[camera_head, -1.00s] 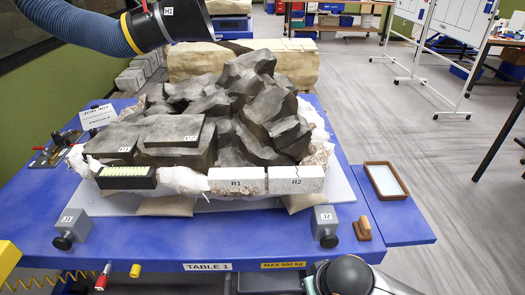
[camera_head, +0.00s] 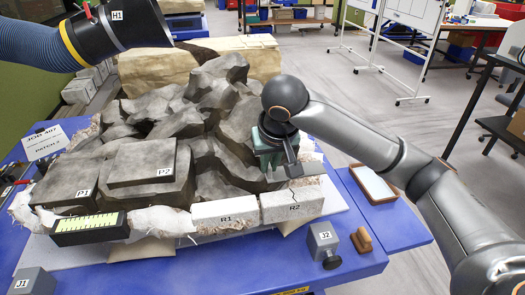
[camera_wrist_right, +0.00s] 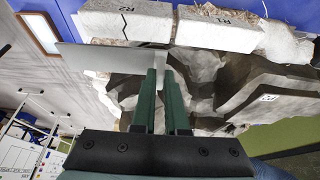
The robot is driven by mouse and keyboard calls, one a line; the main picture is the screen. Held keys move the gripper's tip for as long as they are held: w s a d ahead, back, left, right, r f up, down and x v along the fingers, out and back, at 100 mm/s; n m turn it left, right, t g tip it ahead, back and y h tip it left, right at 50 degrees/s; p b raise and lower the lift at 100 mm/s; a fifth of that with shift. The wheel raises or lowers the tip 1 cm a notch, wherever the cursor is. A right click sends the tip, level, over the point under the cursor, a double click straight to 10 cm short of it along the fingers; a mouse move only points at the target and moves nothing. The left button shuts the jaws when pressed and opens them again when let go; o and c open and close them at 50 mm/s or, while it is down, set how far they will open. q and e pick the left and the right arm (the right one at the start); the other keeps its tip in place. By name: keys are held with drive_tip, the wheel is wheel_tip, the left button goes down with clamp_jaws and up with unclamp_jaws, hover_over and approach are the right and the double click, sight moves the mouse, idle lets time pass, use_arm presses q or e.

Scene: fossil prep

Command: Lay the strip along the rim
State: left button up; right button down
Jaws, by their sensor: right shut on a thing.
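My right gripper (camera_head: 274,158) is above the near right part of the fossil block, just behind rim block R2 (camera_head: 291,205). In the right wrist view its green fingers (camera_wrist_right: 167,72) are shut on a thin pale grey strip (camera_wrist_right: 92,62), which sticks out to the left of the fingers. Whether the strip touches the rim I cannot tell. My left gripper is not in view.
The dark fossil rock (camera_head: 205,110) rises behind the rim. A black hose nozzle H1 (camera_head: 115,25) hangs at the upper left. Jacks J1 (camera_head: 33,281) and J2 (camera_head: 323,240) stand in front. A brown-framed tray (camera_head: 374,183) lies on the blue side shelf.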

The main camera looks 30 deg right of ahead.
sight(270, 178)
drive_tip(key=shift+w+r, duration=0.2)
drive_tip(key=shift+r, duration=0.05)
drive_tip(key=shift+s+f+b, duration=0.1)
drive_tip(key=shift+f+b, duration=0.3)
drive_tip(key=shift+f, duration=0.3)
wheel_tip(270, 178, down, 5)
drive_tip(key=b, duration=0.4)
drive_tip(key=shift+r, duration=0.15)
drive_tip(key=shift+f+b, duration=0.35)
drive_tip(key=shift+f, duration=0.75)
drive_tip(key=shift+f+p, duration=0.15)
drive_tip(key=shift+p, duration=0.45)
drive_tip(key=c, duration=0.9)
unclamp_jaws()
drive_tip(key=shift+o, duration=0.2)
